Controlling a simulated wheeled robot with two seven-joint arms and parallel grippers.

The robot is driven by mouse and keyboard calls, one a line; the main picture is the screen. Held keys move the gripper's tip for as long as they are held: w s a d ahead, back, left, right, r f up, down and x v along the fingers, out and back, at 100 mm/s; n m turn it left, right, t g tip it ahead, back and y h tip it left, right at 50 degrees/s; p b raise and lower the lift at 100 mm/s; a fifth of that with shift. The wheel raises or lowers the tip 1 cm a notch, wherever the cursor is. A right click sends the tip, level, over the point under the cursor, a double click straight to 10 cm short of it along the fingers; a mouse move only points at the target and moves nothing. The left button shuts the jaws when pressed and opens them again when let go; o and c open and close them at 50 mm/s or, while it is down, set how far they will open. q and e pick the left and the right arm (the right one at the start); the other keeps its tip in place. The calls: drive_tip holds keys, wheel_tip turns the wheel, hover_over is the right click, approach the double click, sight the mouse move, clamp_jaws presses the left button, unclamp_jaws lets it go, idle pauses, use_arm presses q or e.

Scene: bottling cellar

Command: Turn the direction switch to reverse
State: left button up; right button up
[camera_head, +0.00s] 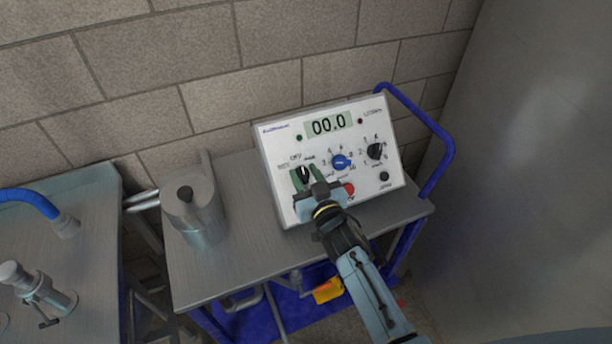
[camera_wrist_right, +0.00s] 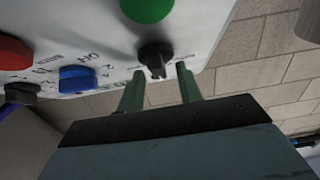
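The direction switch (camera_head: 303,171) is a small black knob at the left of a white control box (camera_head: 278,150), with "OFF" printed above it and what looks like "REV" at its upper left. It also shows in the right wrist view (camera_wrist_right: 153,53). My right gripper (camera_head: 307,180) is at the panel, its two green fingers apart on either side of the knob. In the right wrist view, the open fingers (camera_wrist_right: 159,72) have the knob between and just beyond their tips, with gaps visible. The knob's exact setting is hard to read. My left gripper is not in view.
The box has a display (camera_head: 328,124) reading 00.0, a blue knob (camera_head: 341,162), a black knob (camera_head: 375,151) and a red button (camera_head: 349,189). A green button (camera_wrist_right: 147,7) is close to the switch. A metal jug (camera_head: 193,210) stands left on the cart (camera_head: 245,253).

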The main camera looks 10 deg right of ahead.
clamp_jaws()
drive_tip(key=n+y+p, duration=0.1)
drive_tip(key=n+y, duration=0.1)
drive_tip(key=n+g+y+p, duration=0.1)
drive_tip(key=n+p, duration=0.1)
drive_tip(key=n, duration=0.1)
drive_tip(key=shift+d+r+n+g+y+p, duration=0.1)
drive_tip(key=shift+d+n+g+y+p, duration=0.1)
drive_tip(key=shift+n+g+y+p, duration=0.15)
drive_tip(key=n+g+y+p, duration=0.1)
drive_tip(key=n+g+y, duration=0.1)
drive_tip(key=n, duration=0.2)
drive_tip(key=shift+p, duration=0.4)
drive_tip(key=shift+n+g+y+p, duration=0.45)
drive_tip(key=shift+n+g+y, duration=0.15)
drive_tip(key=shift+n, duration=0.65)
